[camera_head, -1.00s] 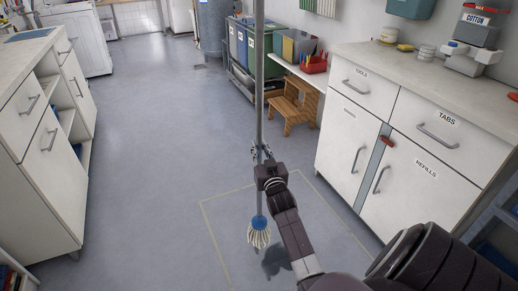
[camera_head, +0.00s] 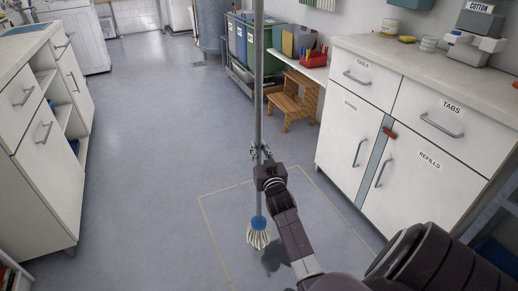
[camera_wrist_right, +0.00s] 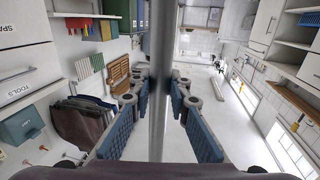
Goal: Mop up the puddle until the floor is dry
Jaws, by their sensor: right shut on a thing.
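A mop with a grey metal pole (camera_head: 258,90), a blue collar and a white string head (camera_head: 258,236) stands nearly upright in the head view. My right gripper (camera_head: 262,152) is shut around the pole, well above the mop head. In the right wrist view the pole (camera_wrist_right: 160,75) runs between the blue finger pads (camera_wrist_right: 160,112). The mop head is at the floor; I cannot tell whether it touches. A dark patch (camera_head: 272,254) lies right of it, partly hidden by my arm; I cannot tell whether it is puddle or shadow. My left gripper is not in view.
A thin yellow outline (camera_head: 212,232) marks the floor around the mop head. A white cabinet (camera_head: 345,130) stands close on the right, another (camera_head: 45,150) on the left. A wooden step stool (camera_head: 294,104) and bins (camera_head: 240,45) stand behind. The middle floor is clear.

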